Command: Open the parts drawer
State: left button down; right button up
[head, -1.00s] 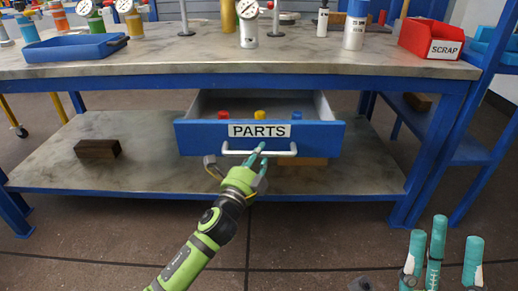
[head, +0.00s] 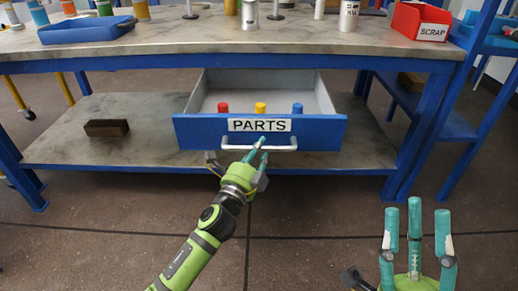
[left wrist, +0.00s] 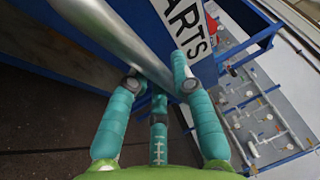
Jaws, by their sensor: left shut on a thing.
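The blue parts drawer (head: 325,132) hangs under the workbench and stands well out, its grey inside showing. Its front carries a PARTS label and a silver bar handle (head: 283,147). In the left wrist view the handle (left wrist: 105,28) runs between the teal fingers (left wrist: 160,88), close under the label. Inside the drawer are a red (head: 223,107), a yellow (head: 260,108) and a blue piece (head: 297,108). My right gripper (head: 415,218) is open and empty at the lower right.
The bench top (head: 270,40) holds a blue tray (head: 88,30), a red SCRAP bin (head: 419,22) and several vessels. A brown block (head: 106,128) lies on the lower shelf (head: 75,150). The floor in front of the drawer is clear apart from my arms.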

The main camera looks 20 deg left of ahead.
pick_arm(q)
jog(key=c, duration=1)
grip_release()
jog(key=shift+c, duration=0.2)
jog(key=v, duration=1.2)
